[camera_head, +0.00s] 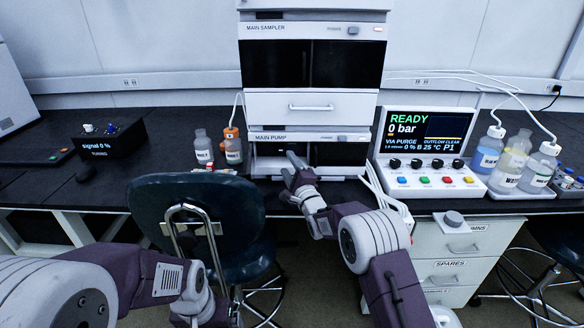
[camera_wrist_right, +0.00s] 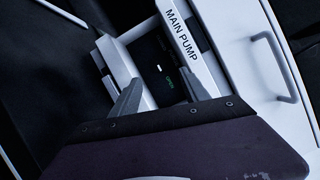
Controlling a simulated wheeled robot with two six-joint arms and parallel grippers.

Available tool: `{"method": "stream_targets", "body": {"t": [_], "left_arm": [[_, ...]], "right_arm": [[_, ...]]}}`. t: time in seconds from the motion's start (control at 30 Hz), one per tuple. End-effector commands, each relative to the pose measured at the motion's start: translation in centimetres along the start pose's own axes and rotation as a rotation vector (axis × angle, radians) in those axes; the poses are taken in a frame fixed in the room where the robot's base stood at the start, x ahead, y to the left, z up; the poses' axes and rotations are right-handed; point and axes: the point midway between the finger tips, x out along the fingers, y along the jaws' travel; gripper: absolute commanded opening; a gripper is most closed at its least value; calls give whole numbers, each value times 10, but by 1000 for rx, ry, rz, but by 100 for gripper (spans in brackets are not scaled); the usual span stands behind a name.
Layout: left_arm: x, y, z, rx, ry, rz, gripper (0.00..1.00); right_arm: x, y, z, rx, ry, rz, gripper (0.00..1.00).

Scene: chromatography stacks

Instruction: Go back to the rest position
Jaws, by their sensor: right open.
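My right gripper (camera_head: 292,166) is in front of the MAIN PUMP unit (camera_head: 270,136), low at the stack. In the right wrist view its two grey fingers (camera_wrist_right: 160,92) stand apart with nothing between them, and the MAIN PUMP label strip (camera_wrist_right: 181,28) lies just beyond them. I cannot tell whether the fingers touch the unit. My left arm (camera_head: 150,277) comes in at the lower left, and its wrist runs down to the bottom edge of the head view. The left gripper's fingers do not show.
A dark chair (camera_head: 197,215) stands against the bench between my arms. Small bottles (camera_head: 203,147) stand left of the stack.

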Motion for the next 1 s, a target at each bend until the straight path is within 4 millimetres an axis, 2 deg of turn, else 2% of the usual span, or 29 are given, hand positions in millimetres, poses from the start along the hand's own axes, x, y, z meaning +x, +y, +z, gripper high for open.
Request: {"method": "stream_targets", "body": {"t": [0.27, 0.37, 0.47, 0.5, 0.53, 0.6, 0.67, 0.7, 0.77, 0.8, 0.87, 0.9, 1.0], "left_arm": [[0, 0, 0, 0, 1, 0, 93], [0, 0, 0, 0, 1, 0, 93], [0, 0, 0, 0, 1, 0, 93], [0, 0, 0, 0, 1, 0, 93], [0, 0, 0, 0, 0, 0, 93], [0, 0, 0, 0, 1, 0, 93], [0, 0, 0, 0, 1, 0, 93], [0, 0, 0, 0, 1, 0, 93], [0, 0, 0, 0, 1, 0, 93], [0, 0, 0, 0, 1, 0, 93], [0, 0, 0, 0, 1, 0, 93], [0, 0, 0, 0, 1, 0, 93], [0, 0, 0, 0, 1, 0, 93]], "right_arm": [[0, -2, -3, -1, 5, -2, 53], [1, -33, -8, -8, 12, -48, 53], [-8, -95, -16, -22, 30, -123, 53], [-20, -122, -22, -25, 51, -141, 53], [-32, -134, -30, -27, 79, -127, 53], [-64, -138, -52, -96, 171, -23, 53], [-104, -122, -72, -220, 252, 140, 53], [-132, -104, -83, -307, 286, 262, 53], [-174, -74, -94, -434, 302, 450, 53], [-204, -52, -98, -513, 292, 577, 53], [-249, -20, -99, -623, 245, 764, 53], [-278, -1, -99, -685, 197, 879, 53], [-343, 41, -90, -809, 40, 1122, 53]]}}
